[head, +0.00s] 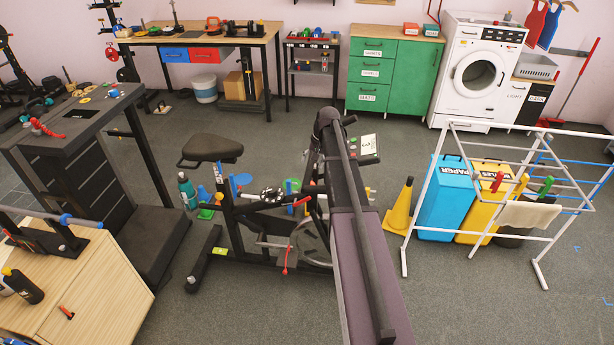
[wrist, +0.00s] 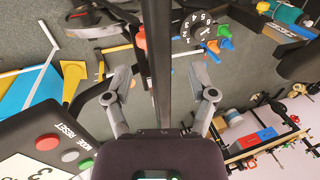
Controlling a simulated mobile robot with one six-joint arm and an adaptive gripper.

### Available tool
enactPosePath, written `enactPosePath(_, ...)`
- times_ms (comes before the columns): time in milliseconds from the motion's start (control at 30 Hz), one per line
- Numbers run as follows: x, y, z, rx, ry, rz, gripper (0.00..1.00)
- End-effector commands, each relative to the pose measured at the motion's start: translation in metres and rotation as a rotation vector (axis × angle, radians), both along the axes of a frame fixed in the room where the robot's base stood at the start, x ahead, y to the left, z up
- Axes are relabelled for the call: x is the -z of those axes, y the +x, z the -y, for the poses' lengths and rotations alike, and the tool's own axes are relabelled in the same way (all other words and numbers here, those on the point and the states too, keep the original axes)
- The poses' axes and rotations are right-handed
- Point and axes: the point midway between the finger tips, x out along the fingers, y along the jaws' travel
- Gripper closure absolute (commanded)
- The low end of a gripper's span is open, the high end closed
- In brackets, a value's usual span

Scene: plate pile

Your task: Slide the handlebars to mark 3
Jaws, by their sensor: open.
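The exercise bike stands in the middle of the head view, with its saddle (head: 212,149) to the left and its console (head: 366,148) to the right. A dark end of what looks like the handlebars (head: 349,120) shows beside the console; my arm hides much of the rest. In the wrist view my gripper (wrist: 160,88) is open, its two grey fingers apart. A dark bar (wrist: 157,50) runs upright in the picture between them; I cannot tell whether they touch it. The console (wrist: 50,150) is at lower left. A numbered dial (wrist: 198,28) shows at the top. Mark 3 for the handlebars is not clearly visible.
A yellow cone (head: 399,208), a blue paper bin (head: 445,195) and a white drying rack (head: 540,265) stand right of the bike. A treadmill (head: 75,115) and wooden cabinet (head: 110,265) stand left. Open floor lies behind the bike.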

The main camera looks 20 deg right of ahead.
Motion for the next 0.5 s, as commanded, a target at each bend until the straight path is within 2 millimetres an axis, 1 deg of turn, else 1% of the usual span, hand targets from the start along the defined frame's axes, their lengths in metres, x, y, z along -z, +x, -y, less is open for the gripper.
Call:
enactPosePath(33,0.008,0.001,-0.001,0.0,0.0,0.0,0.27)
enactPosePath(100,0.013,0.002,-0.002,0.0,0.0,0.0,0.27)
enactPosePath(300,0.028,0.004,-0.005,0.0,0.0,0.0,0.27)
enactPosePath(500,0.037,0.005,-0.007,0.0,0.0,0.0,0.27)
